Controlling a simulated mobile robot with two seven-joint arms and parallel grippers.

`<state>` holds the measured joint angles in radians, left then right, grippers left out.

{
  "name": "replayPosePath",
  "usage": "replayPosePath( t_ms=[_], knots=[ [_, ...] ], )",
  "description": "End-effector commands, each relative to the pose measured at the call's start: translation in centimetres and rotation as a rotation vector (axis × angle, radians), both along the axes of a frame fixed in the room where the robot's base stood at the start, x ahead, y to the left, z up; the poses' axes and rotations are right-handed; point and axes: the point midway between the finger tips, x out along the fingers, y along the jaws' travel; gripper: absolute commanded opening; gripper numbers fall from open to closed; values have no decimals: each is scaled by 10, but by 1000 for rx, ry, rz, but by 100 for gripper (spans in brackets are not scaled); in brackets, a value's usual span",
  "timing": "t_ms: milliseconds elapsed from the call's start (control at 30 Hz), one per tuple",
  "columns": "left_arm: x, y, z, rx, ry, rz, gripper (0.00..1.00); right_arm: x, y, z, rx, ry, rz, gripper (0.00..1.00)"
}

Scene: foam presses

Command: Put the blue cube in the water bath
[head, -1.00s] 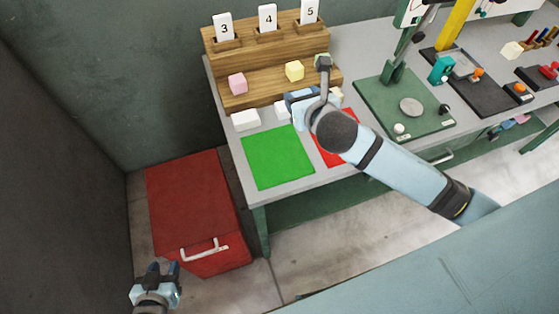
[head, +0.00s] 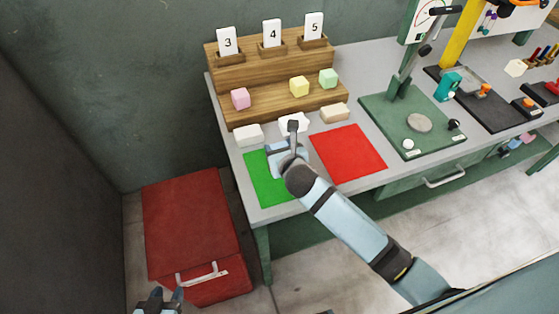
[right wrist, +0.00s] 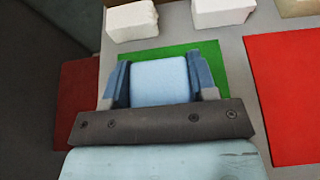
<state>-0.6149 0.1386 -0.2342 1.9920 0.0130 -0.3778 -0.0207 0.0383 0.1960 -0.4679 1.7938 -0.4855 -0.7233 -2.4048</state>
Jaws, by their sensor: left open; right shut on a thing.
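The light blue cube (right wrist: 160,82) is between the fingers of my right gripper (right wrist: 158,72) in the right wrist view. The gripper is shut on it, over the green mat (right wrist: 210,58). In the head view my right gripper (head: 280,150) is above the green mat (head: 262,188) near the table's front left, and its own arm hides most of the cube. My left gripper (head: 160,298) is open and empty at the bottom left, in front of the red chest and partly cut off by the frame. I cannot make out a water bath in these views.
A red mat (head: 348,152) lies right of the green one. A wooden step shelf (head: 265,105) holds pink, yellow and green cubes and number cards. Pale blocks (head: 248,135) stand before it. A green press (head: 412,125) is to the right. A red chest (head: 195,230) stands on the floor.

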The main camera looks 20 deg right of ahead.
Motion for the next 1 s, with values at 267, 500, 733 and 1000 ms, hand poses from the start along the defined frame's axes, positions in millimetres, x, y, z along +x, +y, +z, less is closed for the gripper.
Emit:
replayPosePath(
  t_ms=[267, 500, 733, 1000],
  knots=[
    [-1, 0, -6, 1, 3, 0, 43, 0, 0, -33, 2, 3, -1, 30],
    [0, 0, -5, 1, -1, -1, 43, 0, 0, -50, 0, -1, 1, 30],
    [1, 0, -3, -1, -6, 0, 43, 0, 0, -51, -1, -1, 1, 30],
    [1, 0, -3, -1, -6, -1, 43, 0, 0, -53, -1, -1, 0, 78]
  ],
)
